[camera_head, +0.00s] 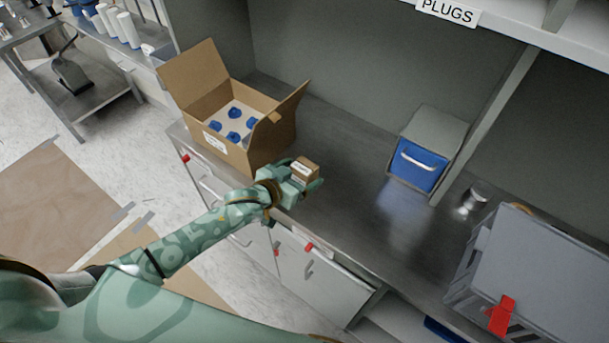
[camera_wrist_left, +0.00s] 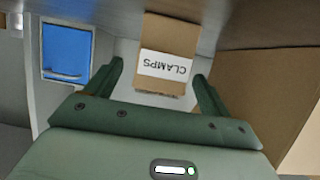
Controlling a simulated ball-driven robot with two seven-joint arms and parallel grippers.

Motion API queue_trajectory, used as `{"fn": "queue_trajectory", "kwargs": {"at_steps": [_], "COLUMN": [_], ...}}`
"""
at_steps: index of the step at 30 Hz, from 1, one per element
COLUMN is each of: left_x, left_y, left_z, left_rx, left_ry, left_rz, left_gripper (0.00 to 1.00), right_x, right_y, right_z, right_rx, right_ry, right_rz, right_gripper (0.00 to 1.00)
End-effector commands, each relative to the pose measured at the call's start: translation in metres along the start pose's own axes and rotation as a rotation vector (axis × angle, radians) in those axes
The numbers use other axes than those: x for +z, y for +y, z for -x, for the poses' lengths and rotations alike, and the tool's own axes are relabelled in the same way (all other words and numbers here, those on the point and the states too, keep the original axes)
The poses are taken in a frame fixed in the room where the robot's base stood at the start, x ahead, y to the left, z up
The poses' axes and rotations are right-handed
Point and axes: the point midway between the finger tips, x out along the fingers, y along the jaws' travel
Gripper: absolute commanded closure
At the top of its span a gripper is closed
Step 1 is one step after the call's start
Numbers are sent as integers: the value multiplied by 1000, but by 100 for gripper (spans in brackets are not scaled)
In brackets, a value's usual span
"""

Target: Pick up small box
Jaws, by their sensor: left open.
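The small box (camera_head: 304,168) is brown cardboard with a white label, on the steel counter just right of the large open carton. In the left wrist view the small box (camera_wrist_left: 168,48) carries a label reading CLAMPS, upside down in that picture. My left gripper (camera_head: 312,186) is at the small box, over the counter's front edge. In the left wrist view its two fingers (camera_wrist_left: 160,75) are spread, one on each side of the box, with gaps visible. Whether the fingertips touch it cannot be told. My right gripper is in neither view.
A large open cardboard carton (camera_head: 233,150) with blue-capped items stands close beside the left gripper. A blue-fronted bin (camera_head: 418,165) stands further right. A grey crate (camera_head: 535,270) with a red clip is at far right.

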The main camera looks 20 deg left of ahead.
Motion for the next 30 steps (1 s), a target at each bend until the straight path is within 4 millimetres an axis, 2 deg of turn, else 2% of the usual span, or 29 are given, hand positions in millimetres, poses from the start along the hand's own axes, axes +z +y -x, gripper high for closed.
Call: {"fn": "queue_trajectory", "kwargs": {"at_steps": [1, 5, 12, 14, 18, 26, 30], "left_x": [0, 1, 0, 0, 0, -1, -8], "left_y": [-1, 0, 0, 0, 0, 0, 0], "left_z": [-9, -23, -25, -25, -25, -24, -22], "left_rx": [0, 0, 1, 1, 1, 1, 1], "left_ry": [0, -1, -2, -1, -1, 0, 2], "left_rz": [0, 0, 0, 0, 0, 0, 1], "left_gripper": [18, 18, 18, 32, 71, 72, 72], "right_x": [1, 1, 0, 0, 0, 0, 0], "right_y": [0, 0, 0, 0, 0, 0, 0], "right_z": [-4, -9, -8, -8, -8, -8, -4], "right_rx": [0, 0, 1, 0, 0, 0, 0], "right_ry": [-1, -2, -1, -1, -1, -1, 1], "right_rz": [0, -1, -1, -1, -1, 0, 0], "right_gripper": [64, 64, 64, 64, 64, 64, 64]}}
